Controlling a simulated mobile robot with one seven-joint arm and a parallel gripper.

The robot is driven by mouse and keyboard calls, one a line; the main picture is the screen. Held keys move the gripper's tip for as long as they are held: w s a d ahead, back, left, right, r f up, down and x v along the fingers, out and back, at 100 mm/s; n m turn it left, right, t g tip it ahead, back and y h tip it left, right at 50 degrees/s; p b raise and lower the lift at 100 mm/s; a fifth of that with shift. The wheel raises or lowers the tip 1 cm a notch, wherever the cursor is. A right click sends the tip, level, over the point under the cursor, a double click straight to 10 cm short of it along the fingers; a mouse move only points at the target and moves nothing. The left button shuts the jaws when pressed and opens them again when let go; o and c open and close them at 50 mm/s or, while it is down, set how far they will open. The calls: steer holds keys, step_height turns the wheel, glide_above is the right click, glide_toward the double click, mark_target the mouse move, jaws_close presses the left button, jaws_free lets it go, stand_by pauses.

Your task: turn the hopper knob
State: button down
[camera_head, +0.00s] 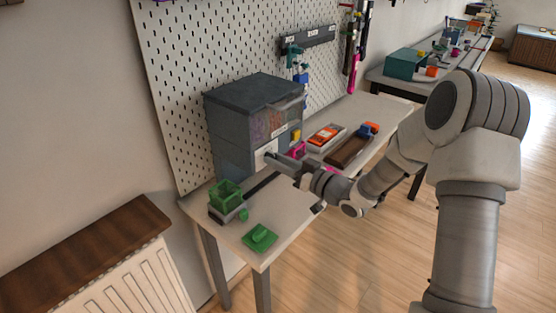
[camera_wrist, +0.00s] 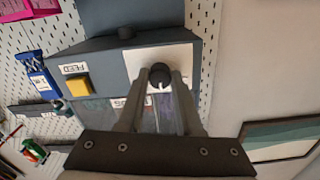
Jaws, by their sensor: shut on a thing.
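The hopper (camera_head: 228,122) is a dark grey box-shaped machine with a clear front window, standing against the pegboard at the back of the table. It also fills the middle of the wrist view (camera_wrist: 105,58). Its knob (camera_wrist: 159,70) is round and black, with a light mark, on a white plate (camera_wrist: 134,60). My gripper (camera_head: 270,157) reaches the hopper's front from the right. In the wrist view my gripper's two fingers (camera_wrist: 160,80) are closed on either side of the knob. The lower part of the knob is partly hidden between the fingers.
A yellow button (camera_wrist: 78,86) labelled FEED sits beside the plate. Green bins (camera_head: 226,194) and a green piece (camera_head: 260,238) lie at the table's near left. A brown tray (camera_head: 347,152) and an orange-and-white box (camera_head: 325,136) lie right of the hopper.

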steer(key=c, duration=0.6)
jaws_free()
steer(key=shift+d, duration=0.1)
steer(key=p+v, duration=0.2)
steer(key=v, duration=1.5)
steer(key=shift+s+d, duration=0.1)
steer(key=shift+s, duration=0.05)
